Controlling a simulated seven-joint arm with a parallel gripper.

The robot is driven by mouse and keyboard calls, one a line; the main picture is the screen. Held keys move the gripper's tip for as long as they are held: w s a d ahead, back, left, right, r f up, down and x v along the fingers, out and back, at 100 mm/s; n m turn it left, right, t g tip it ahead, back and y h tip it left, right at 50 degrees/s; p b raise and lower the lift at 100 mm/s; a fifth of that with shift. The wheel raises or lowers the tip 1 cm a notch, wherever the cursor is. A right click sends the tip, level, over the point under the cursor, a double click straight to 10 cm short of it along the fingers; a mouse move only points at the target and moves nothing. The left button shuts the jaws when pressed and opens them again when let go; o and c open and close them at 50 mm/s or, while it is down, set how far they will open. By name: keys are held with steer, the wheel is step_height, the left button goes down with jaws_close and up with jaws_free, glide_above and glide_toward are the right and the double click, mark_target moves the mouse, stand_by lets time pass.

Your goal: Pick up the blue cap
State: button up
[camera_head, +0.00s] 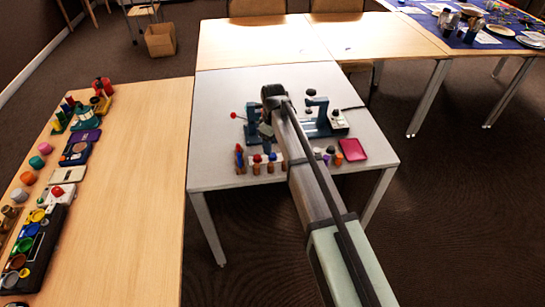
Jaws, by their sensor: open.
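A small blue cap (272,156) appears to sit on top of an orange-brown peg, in a row near the front of the grey table. A red-capped peg (257,158) stands just to its left. My gripper (267,141) points down at the end of my arm, just above and behind this row. It is open, and I see nothing held in it. The fingertips are small and dark, so their exact gap from the cap is hard to tell. My arm hides part of the row to the right.
A pink tray (351,149) and several small capped pieces (338,158) lie right of my arm. The left wooden table (120,200) holds many objects along its left side.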

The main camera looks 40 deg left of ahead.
mark_target(273, 155)
step_height(273, 155, down, 5)
steer(key=shift+a, duration=0.1)
jaws_close()
stand_by(0.7)
